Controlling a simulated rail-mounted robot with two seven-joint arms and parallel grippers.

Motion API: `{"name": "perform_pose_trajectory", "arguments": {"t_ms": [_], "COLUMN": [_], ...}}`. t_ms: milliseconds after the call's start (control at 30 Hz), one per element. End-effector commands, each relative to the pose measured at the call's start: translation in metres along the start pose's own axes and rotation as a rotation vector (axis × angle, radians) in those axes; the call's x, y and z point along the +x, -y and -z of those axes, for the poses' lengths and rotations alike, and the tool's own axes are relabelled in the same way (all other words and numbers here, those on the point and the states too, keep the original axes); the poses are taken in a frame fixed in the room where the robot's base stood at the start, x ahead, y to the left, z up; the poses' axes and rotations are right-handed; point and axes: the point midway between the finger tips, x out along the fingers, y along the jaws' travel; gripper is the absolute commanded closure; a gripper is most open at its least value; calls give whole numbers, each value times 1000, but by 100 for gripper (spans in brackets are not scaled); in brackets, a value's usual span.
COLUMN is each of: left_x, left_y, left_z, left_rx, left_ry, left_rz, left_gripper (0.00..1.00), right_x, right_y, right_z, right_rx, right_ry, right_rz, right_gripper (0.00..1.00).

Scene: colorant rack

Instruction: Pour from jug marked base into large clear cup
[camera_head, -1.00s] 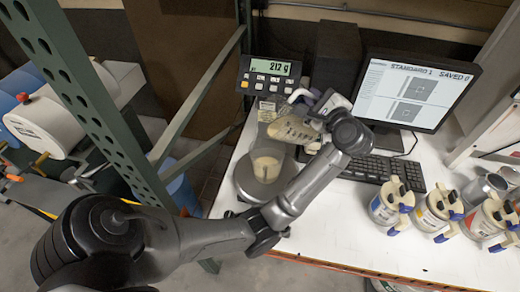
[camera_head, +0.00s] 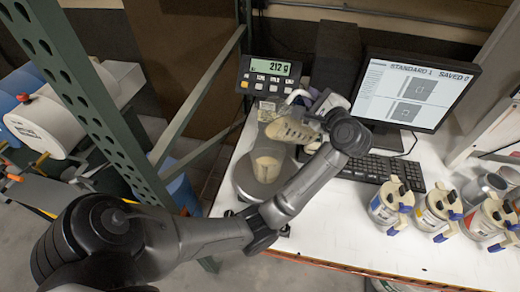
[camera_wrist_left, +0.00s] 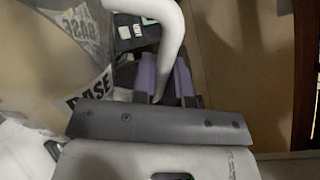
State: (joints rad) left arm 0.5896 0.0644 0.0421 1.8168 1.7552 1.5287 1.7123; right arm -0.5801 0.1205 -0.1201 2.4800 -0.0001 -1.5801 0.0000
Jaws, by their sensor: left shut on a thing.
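My left gripper (camera_head: 318,103) is shut on the white handle (camera_wrist_left: 172,40) of the jug marked BASE (camera_head: 290,130). The jug is tilted, its body leaning left toward the large clear cup (camera_head: 267,169). The wrist view shows the jug's BASE label (camera_wrist_left: 88,90) and the purple finger pads (camera_wrist_left: 165,78) around the handle. The cup holds cream-coloured liquid and stands on the round plate of a scale (camera_head: 242,184), below and left of the jug. I cannot make out a stream between them. My right gripper is not in view.
The scale display (camera_head: 268,75) reads 212 g. A monitor (camera_head: 415,92) and keyboard (camera_head: 383,178) stand right of the jug. Several lidded cans (camera_head: 390,208) line the table's right side. A green rack post (camera_head: 90,95) rises at left. The front middle of the table (camera_head: 335,232) is clear.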

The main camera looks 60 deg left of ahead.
Motion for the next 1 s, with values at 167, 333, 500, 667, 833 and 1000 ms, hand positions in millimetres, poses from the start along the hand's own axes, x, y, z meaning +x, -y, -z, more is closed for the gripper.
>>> {"name": "perform_pose_trajectory", "arguments": {"t_ms": [167, 333, 500, 667, 833, 1000], "left_x": [0, 0, 0, 0, 0, 0], "left_y": [1, 1, 1, 0, 1, 0], "left_z": [-2, -2, -3, -4, -5, -5], "left_rx": [-9, -18, -27, -35, -43, -45], "left_ry": [1, 0, -1, -2, -3, -3], "left_rz": [2, 2, 2, 1, 1, 1], "left_gripper": [100, 100, 100, 100, 100, 100], "right_x": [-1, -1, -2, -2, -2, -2], "right_y": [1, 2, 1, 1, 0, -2], "right_z": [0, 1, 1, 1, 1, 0], "right_rx": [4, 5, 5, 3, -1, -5], "right_ry": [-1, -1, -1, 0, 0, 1], "right_rz": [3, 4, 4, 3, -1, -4], "right_gripper": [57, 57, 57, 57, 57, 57]}}
